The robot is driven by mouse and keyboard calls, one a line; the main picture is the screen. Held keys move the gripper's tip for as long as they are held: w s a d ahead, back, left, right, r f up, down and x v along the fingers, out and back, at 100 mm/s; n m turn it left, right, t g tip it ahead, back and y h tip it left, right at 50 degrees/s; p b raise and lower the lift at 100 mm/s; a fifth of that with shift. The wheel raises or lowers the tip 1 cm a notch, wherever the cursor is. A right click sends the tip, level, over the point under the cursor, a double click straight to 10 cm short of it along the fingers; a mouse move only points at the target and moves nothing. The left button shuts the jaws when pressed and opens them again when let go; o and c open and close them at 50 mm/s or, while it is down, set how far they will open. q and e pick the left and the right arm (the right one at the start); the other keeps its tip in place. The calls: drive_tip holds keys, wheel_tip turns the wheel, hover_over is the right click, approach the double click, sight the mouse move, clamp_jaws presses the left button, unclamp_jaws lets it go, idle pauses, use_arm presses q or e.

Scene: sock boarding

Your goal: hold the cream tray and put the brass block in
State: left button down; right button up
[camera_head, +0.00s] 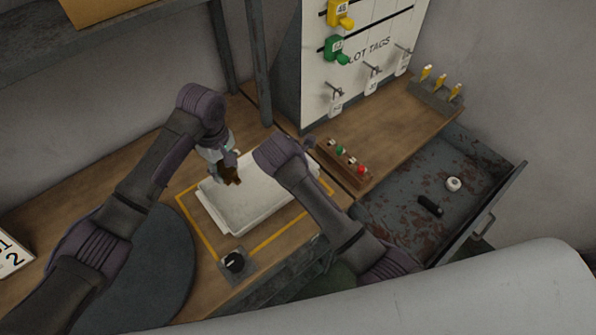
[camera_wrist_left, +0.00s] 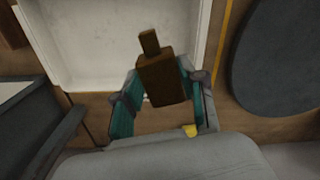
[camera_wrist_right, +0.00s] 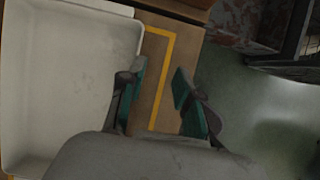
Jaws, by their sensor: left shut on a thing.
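The brass block (camera_head: 231,175), dark brown with a narrower stub on top, is between the fingers of my left gripper (camera_head: 228,162), which is shut on it. In the left wrist view the block (camera_wrist_left: 163,80) shows in front of the cream tray (camera_wrist_left: 105,45), near its edge. In the head view the block overlaps the far left part of the cream tray (camera_head: 245,207); its height above the floor is unclear. My right gripper (camera_wrist_right: 160,75) is open and empty beside the tray (camera_wrist_right: 68,80). One finger overlaps the tray's edge. My right arm mostly hides this gripper in the head view.
A yellow outline (camera_head: 205,235) surrounds the tray on the wooden bench. A black knob (camera_head: 234,262) sits in front. A button box (camera_head: 345,165) stands to the right, by an open drawer (camera_head: 400,212) holding small items. A tag board (camera_head: 365,55) stands behind.

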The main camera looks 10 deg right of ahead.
drive_tip(key=shift+t+y, duration=0.3)
drive_tip(key=shift+y, duration=0.2)
drive_tip(key=w+f, duration=0.1)
drive_tip(key=f, duration=0.2)
drive_tip(key=w+f, duration=0.2)
drive_tip(key=w+d+f, duration=0.1)
drive_tip(key=f, duration=0.2)
drive_tip(key=shift+w+f, duration=0.2)
drive_tip(key=shift+f, duration=0.15)
clamp_jaws()
